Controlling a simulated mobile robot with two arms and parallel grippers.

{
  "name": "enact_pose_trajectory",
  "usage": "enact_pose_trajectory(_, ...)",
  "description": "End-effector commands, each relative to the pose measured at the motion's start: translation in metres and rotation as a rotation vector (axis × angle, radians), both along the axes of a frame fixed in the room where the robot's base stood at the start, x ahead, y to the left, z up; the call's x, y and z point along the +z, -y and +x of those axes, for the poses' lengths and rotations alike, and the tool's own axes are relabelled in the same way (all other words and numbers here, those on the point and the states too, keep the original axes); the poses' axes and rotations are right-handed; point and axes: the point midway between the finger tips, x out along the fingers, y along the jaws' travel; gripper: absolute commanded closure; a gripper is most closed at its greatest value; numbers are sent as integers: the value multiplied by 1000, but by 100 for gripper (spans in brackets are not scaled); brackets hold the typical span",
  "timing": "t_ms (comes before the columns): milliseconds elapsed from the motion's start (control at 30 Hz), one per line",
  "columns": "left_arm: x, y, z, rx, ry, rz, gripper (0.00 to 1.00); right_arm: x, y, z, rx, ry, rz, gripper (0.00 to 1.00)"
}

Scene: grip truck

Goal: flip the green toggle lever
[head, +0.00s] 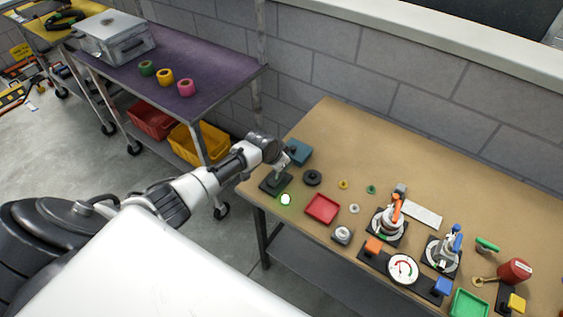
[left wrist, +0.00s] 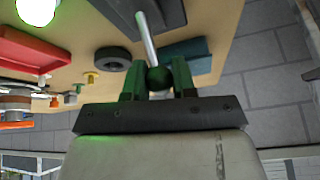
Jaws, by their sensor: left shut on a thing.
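The toggle lever stands on a dark square base (head: 275,186) at the left end of the workbench. In the left wrist view its metal rod (left wrist: 146,38) ends in a dark green ball knob (left wrist: 159,78). My left gripper (left wrist: 158,76) is shut on this knob, with one finger on each side. In the head view my left gripper (head: 284,160) comes in from the left at the lever's top and partly hides it. The rod appears tilted, but its exact angle is hard to tell. My right gripper is in neither view.
A lit green-white lamp (head: 286,199) and a red tray (head: 321,209) are close to the lever. A black ring (head: 312,177) and a blue block (head: 299,152) lie behind. Valves and a gauge (head: 402,268) stand farther right. A purple-topped cart (head: 205,62) is at left.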

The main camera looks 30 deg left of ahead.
Motion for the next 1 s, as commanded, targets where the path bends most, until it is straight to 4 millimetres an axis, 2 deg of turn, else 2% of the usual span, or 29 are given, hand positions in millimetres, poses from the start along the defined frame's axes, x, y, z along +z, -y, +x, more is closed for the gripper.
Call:
enact_pose_trajectory(200,0,0,0,0,-1,0,100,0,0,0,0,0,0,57)
enact_pose_trajectory(233,0,0,0,0,-1,0,71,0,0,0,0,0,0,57)
enact_pose_trajectory(367,0,0,0,0,0,0,51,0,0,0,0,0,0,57)
enact_pose_trajectory(400,0,0,0,0,0,0,49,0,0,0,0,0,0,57)
enact_pose_trajectory(767,4,-1,-3,0,0,1,49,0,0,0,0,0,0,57)
enact_pose_trajectory(1000,32,-5,-17,-1,3,2,49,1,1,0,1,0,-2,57)
